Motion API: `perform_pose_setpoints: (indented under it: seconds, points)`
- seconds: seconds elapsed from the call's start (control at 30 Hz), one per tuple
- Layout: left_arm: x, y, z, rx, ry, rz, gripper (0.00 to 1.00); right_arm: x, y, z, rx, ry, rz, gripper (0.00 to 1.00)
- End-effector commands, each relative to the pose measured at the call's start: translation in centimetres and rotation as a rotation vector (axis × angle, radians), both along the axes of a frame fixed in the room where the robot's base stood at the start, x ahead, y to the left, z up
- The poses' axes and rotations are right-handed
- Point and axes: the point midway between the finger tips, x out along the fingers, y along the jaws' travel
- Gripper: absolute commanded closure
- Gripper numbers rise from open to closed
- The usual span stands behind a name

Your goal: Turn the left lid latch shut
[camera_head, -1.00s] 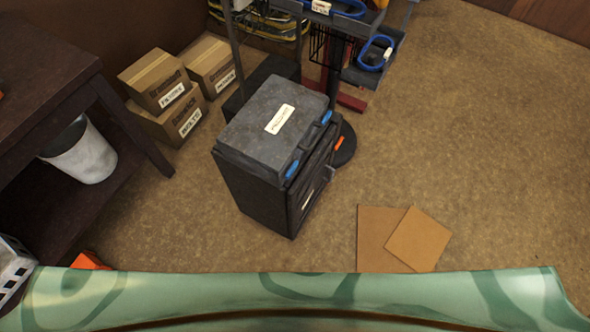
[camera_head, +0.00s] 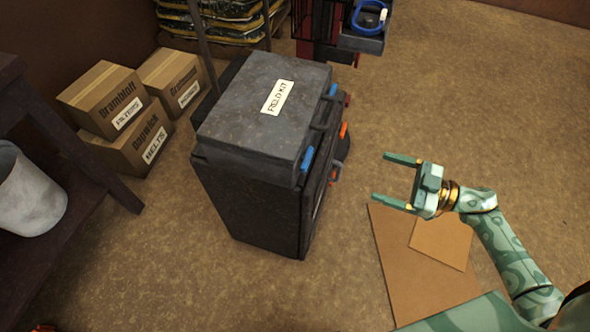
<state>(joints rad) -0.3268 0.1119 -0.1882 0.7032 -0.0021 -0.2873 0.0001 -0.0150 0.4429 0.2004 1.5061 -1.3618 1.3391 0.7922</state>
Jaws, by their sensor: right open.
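A dark grey case with a "FIELD KIT" label (camera_head: 277,98) on its lid (camera_head: 240,108) sits on a black cabinet-like box (camera_head: 245,205). Two blue latches show on the lid's right-hand edge: a nearer one (camera_head: 307,159) and a farther one (camera_head: 332,90). Whether either latch is turned shut is too small to tell. My right gripper (camera_head: 382,177) is open and empty, to the right of the box. Its two fingers point left toward the latch side, with a clear gap between them and the box. My left gripper is not in view.
Orange (camera_head: 343,130) and red parts show on the box's right-hand face. Cardboard boxes (camera_head: 125,150) stand at the left, beside a dark table with a white bucket (camera_head: 28,195). Flat cardboard sheets (camera_head: 400,255) lie under my right arm. The floor at the right is clear.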

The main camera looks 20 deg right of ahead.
Motion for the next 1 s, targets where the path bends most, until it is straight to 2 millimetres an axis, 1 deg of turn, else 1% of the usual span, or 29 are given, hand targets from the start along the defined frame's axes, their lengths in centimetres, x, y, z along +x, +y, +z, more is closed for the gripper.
perform_pose_setpoints:
  seconds: [0.03, 0.1, 0.23, 0.37, 0.4, 0.7, 0.8, 0.9, 1.0]
  points:
    - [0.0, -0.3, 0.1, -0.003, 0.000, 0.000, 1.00, -0.6, 0.5, 0.2, 0.031, 0.034, 0.036, 0.16]
    - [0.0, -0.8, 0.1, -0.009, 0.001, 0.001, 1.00, -1.0, 0.9, 0.5, 0.082, 0.075, 0.065, 0.16]
    - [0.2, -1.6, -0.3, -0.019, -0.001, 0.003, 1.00, -0.4, 1.9, 0.4, 0.102, 0.093, 0.068, 0.16]
    - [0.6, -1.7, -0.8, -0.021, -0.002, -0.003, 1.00, 1.0, 4.0, 0.2, 0.102, 0.090, 0.066, 0.16]
    - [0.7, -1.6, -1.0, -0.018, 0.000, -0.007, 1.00, 1.6, 4.8, 0.2, 0.103, 0.091, 0.065, 0.16]
    - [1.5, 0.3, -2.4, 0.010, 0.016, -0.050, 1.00, 5.8, 11.1, 0.0, 0.104, 0.093, 0.064, 0.16]
    - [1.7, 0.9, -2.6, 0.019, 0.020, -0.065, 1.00, 6.8, 12.6, 0.0, 0.102, 0.094, 0.064, 0.16]
    - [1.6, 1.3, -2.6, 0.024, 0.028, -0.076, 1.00, 7.5, 13.6, 0.1, 0.102, 0.093, 0.064, 0.16]
    - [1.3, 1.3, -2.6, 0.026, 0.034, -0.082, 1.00, 7.9, 14.1, 0.2, 0.100, 0.093, 0.064, 0.16]
